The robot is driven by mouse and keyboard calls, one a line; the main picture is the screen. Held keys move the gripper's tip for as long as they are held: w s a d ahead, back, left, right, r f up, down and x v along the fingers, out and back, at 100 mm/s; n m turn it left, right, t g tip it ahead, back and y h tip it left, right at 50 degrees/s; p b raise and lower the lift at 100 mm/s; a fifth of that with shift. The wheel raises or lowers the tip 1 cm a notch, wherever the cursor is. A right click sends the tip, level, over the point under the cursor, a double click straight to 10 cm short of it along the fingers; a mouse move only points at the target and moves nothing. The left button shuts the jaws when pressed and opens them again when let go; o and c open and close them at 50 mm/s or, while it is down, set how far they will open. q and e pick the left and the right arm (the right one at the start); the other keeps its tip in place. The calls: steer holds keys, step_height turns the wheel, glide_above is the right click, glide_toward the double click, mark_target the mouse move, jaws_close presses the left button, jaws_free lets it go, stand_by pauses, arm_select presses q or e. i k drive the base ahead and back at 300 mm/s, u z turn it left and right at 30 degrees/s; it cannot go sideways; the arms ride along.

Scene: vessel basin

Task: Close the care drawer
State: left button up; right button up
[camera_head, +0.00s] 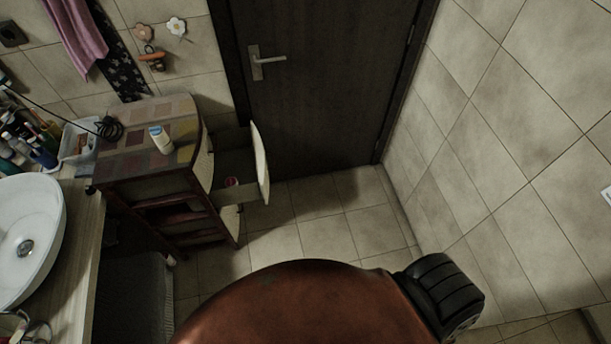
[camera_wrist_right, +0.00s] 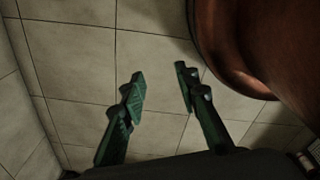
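The care drawer (camera_head: 260,163) is the top drawer of a small wooden cabinet (camera_head: 150,177). It is pulled out to the right, with its pale curved front standing clear of the cabinet body. A small red and white item (camera_head: 232,182) shows inside it. My right gripper (camera_wrist_right: 160,83) shows in the right wrist view, with its two green fingers apart and nothing between them, above the tiled floor. It is not seen in the head view, so its distance to the drawer is hidden. My left gripper is in neither view.
A white bottle (camera_head: 161,139) and a coiled black cable (camera_head: 110,128) sit on the cabinet top. A basin (camera_head: 28,243) on a counter (camera_head: 88,240) is at the left. A dark door (camera_head: 315,110) stands behind. The floor (camera_head: 325,222) right of the drawer is clear.

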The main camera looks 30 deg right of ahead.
mark_target(241, 154)
steer(key=z, duration=0.1)
steer(key=k, duration=0.45)
steer(key=z, duration=1)
steer(key=i, duration=1.4)
steer(key=u, duration=0.75)
